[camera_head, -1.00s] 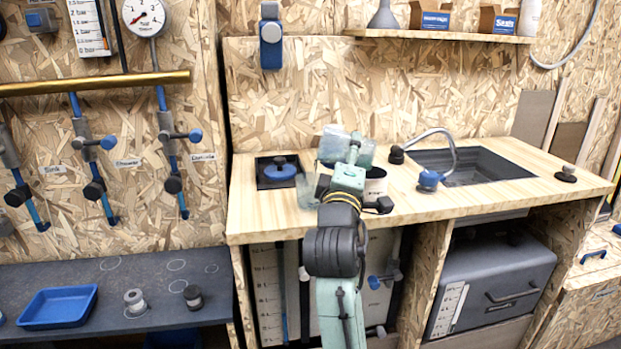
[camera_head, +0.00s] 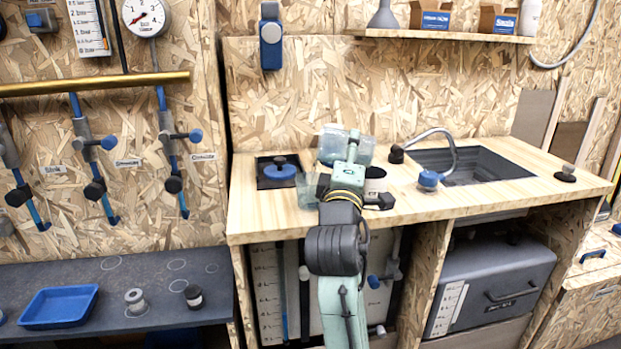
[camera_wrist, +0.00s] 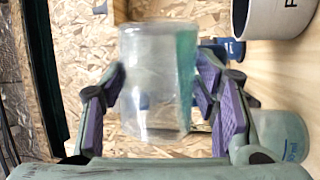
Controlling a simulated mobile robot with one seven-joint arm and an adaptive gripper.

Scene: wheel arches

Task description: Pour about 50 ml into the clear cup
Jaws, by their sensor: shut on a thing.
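My gripper (camera_wrist: 165,95) is shut on a clear jar (camera_wrist: 155,60), with purple pads on both sides of it. In the head view the jar (camera_head: 352,148) is held above the counter, tipped nearly onto its side. Greenish liquid lies along its lower wall in the wrist view. The clear cup (camera_wrist: 282,135) stands on the counter, below and left of the jar in the head view (camera_head: 308,188). Its side has a printed ml mark. My gripper partly hides it, and its liquid level is unclear. No falling stream is discernible.
A pale pot with lettering (camera_wrist: 275,22) stands right of my gripper in the head view (camera_head: 376,184). A blue-lidded hob (camera_head: 279,172) is at the left of the counter (camera_head: 262,218). The tap (camera_head: 430,177) and sink (camera_head: 485,165) are at the right.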

